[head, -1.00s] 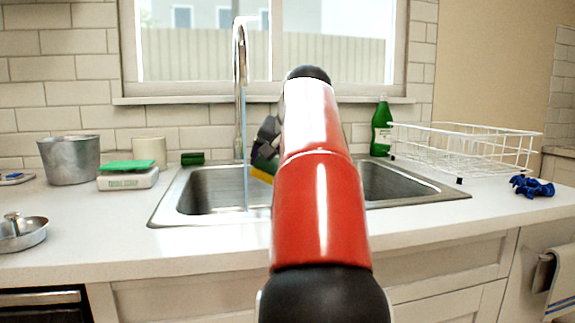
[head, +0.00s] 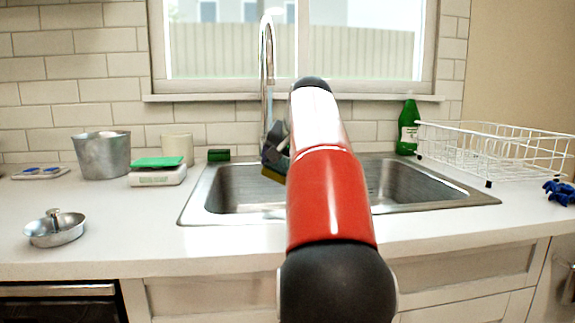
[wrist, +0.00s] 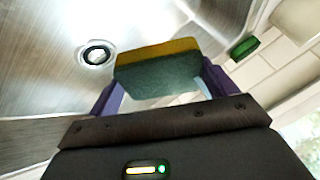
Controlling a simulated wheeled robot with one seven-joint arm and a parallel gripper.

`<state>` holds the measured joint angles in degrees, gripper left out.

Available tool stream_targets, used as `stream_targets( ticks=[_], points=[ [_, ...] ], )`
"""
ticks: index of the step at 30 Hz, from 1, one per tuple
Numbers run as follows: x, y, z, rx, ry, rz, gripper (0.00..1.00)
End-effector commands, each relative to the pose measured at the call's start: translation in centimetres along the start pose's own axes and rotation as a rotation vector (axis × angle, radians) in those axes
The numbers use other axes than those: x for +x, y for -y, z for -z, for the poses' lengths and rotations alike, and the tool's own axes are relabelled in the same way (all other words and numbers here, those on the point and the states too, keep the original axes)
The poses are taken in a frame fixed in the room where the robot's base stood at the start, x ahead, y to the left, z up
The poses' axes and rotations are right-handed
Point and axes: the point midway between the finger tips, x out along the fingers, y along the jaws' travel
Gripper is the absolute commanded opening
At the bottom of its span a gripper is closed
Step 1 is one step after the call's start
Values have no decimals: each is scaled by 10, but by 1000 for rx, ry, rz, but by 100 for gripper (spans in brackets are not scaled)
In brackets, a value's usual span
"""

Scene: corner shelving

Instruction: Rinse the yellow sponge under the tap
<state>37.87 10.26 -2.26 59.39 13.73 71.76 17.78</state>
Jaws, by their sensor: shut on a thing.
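The yellow sponge (wrist: 155,52), with a dark green layer, is between the fingers of my gripper (wrist: 160,84) in the wrist view. In the head view my gripper (head: 275,142) is beside the tap over the left basin, with the sponge's yellow edge (head: 272,175) low beneath it. My gripper is shut on the sponge. The tap (head: 267,75) is a tall chrome spout behind the sink (head: 220,217). I see no water stream now. My red arm hides the middle of the sink and part of my gripper.
A green bottle (head: 408,125) and white wire rack (head: 500,150) stand right of the sink. A metal pot (head: 103,157), a scale with a green item (head: 158,172) and a metal dish (head: 55,231) are left. A green block (head: 218,155) lies behind the sink.

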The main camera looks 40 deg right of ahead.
Motion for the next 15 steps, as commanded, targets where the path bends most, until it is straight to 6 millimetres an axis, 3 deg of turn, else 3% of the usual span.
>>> stream_targets(
  ticks=[8,15],
  points=[
    [0,0,0,0,0,0,61],
    [-9,-13,-6,2,0,-2,61]
  ],
)
